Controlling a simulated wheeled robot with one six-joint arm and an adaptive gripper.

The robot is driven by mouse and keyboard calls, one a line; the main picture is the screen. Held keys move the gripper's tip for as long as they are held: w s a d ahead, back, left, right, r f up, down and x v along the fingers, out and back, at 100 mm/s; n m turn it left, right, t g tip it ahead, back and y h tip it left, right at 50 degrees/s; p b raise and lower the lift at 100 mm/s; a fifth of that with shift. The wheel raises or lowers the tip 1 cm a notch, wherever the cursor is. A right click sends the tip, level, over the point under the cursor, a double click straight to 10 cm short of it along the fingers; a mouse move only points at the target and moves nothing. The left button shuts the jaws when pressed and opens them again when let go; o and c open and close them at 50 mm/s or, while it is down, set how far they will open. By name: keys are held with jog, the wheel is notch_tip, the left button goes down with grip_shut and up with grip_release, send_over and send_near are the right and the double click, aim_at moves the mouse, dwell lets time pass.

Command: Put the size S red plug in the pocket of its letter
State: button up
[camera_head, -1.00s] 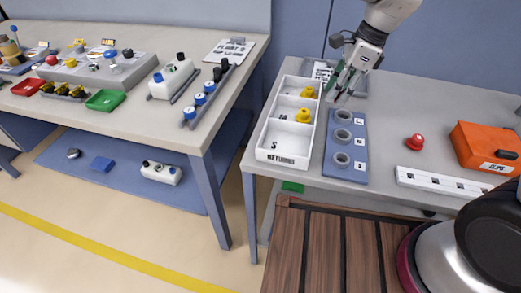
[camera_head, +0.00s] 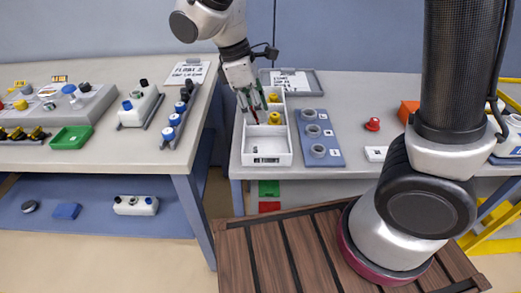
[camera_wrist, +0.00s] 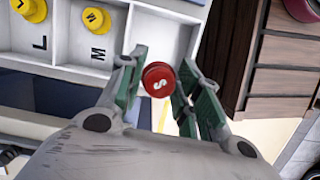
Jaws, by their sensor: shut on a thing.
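My gripper (camera_head: 252,112) is shut on a red plug marked S (camera_wrist: 158,82), which sits between its green fingers in the wrist view. It is held in the air at the left side of the white returns tray (camera_head: 267,160). In the wrist view the tray's L and M pockets each hold a yellow plug, in L (camera_wrist: 30,9) and in M (camera_wrist: 95,18). The S pocket (camera_wrist: 158,38), beside M, shows no plug in its visible part. Its letter is hidden in the wrist view.
A blue plate with several ring holders (camera_head: 333,158) lies right of the tray. Another red plug (camera_head: 372,124) stands farther right, its letter unreadable. A gap separates this table from the left bench, which holds a green bin (camera_head: 71,138). A wooden slatted surface (camera_head: 290,250) is in front.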

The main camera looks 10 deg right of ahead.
aim_at(260, 149)
jog(key=shift+n, duration=0.3)
notch_tip(260, 149, down, 10)
jog(key=o, duration=0.7)
jog(key=shift+f, duration=0.1)
jog(key=v, duration=1.2)
jog(key=shift+d, duration=0.1)
